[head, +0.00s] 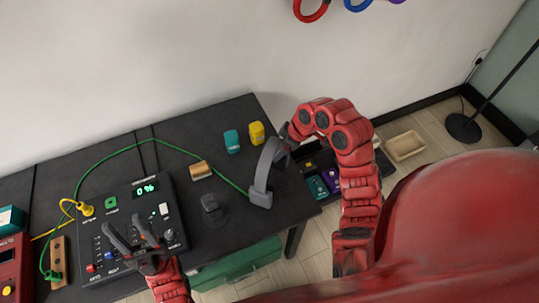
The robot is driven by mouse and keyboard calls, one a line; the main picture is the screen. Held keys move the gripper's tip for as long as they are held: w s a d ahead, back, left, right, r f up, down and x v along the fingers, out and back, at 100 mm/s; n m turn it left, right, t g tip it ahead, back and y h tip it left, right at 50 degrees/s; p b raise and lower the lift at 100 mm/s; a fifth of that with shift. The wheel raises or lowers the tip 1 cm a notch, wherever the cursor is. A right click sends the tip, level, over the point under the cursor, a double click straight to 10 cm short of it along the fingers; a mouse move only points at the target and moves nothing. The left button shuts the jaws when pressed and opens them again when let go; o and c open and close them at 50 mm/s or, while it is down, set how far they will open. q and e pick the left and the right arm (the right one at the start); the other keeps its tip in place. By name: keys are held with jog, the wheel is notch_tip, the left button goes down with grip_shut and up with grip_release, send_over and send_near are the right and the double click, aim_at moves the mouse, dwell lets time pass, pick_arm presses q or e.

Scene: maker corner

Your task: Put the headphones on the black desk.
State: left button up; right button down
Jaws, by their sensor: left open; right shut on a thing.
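The grey headphones (266,170) are in the head view, over the right end of the black desk (230,170). Their headband stands tilted, with one ear cup (260,197) at the lower end. My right gripper (287,141) is shut on the upper end of the headphones, and that end is partly hidden by it. I cannot tell whether the lower cup touches the desk top. My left gripper (136,236) is open and empty, with its fingers over the control panel (130,218) on the desk.
A teal block (232,141), a yellow block (256,133), a tan block (200,170) and a dark round-based item (213,208) stand on the desk. A green cable (110,154) crosses it. A dark bin (314,166) with coloured items is beyond the right edge; a beige tray (405,146) lies on the floor.

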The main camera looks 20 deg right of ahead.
jog(key=a, duration=0.1)
jog(key=w+a, duration=0.1)
jog(key=a, duration=0.1)
jog(key=shift+f, duration=0.15)
notch_tip(320, 180, down, 3)
jog(key=shift+r+p, duration=0.1)
jog(key=shift+p, duration=0.8)
jog(key=shift+w+f, duration=0.1)
jog(key=shift+f, duration=0.35)
jog(key=shift+c, duration=1)
grip_release()
